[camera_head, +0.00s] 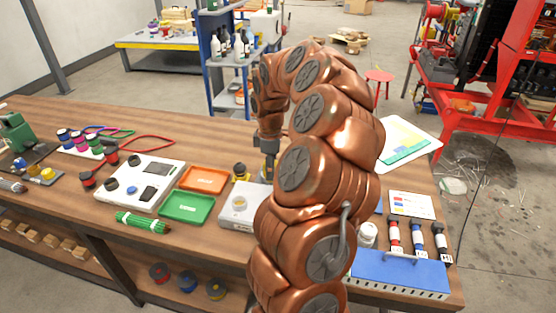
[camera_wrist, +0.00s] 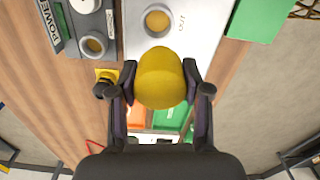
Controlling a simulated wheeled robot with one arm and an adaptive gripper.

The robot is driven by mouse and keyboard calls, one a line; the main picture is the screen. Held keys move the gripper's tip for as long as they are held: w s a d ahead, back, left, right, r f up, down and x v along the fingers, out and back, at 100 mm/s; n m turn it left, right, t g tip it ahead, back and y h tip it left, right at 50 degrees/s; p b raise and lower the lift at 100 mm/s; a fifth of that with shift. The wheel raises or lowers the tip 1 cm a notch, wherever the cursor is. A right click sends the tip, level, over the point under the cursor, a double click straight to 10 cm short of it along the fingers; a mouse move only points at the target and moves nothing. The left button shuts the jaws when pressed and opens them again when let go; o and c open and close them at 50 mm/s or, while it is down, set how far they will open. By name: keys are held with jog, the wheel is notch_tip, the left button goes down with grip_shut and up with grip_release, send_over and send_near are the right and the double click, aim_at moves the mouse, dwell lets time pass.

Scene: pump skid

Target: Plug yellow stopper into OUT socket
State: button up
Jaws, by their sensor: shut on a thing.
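My gripper (camera_wrist: 158,88) is shut on the yellow stopper (camera_wrist: 160,75), a rounded yellow piece between its two fingers in the wrist view. In the head view my gripper (camera_head: 268,175) points down beside a light grey box (camera_head: 228,217), and the stopper cannot be made out there. In the wrist view a round tan-coloured socket (camera_wrist: 157,20) in a pale panel lies just beyond the stopper. A second round socket (camera_wrist: 93,45) is in a grey block to the left.
An orange tray (camera_head: 204,179) and a green tray (camera_head: 187,206) lie left of the grey box. A yellow-and-black piece (camera_head: 240,172) stands behind it. A white panel box (camera_head: 143,184) is further left. A blue rack (camera_head: 400,276) is at the front right.

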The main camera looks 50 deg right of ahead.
jog(key=shift+s+d+r+n, duration=0.3)
jog(key=shift+s+d, duration=0.4)
jog(key=shift+d, duration=0.05)
jog(key=shift+f+b, duration=0.75)
jog(key=shift+f, duration=2.05)
jog(key=shift+r, duration=0.15)
jog(key=shift+b, duration=0.4)
jog(key=shift+f+b, duration=1)
jog(key=shift+f, duration=0.75)
jog(key=o, duration=1.3)
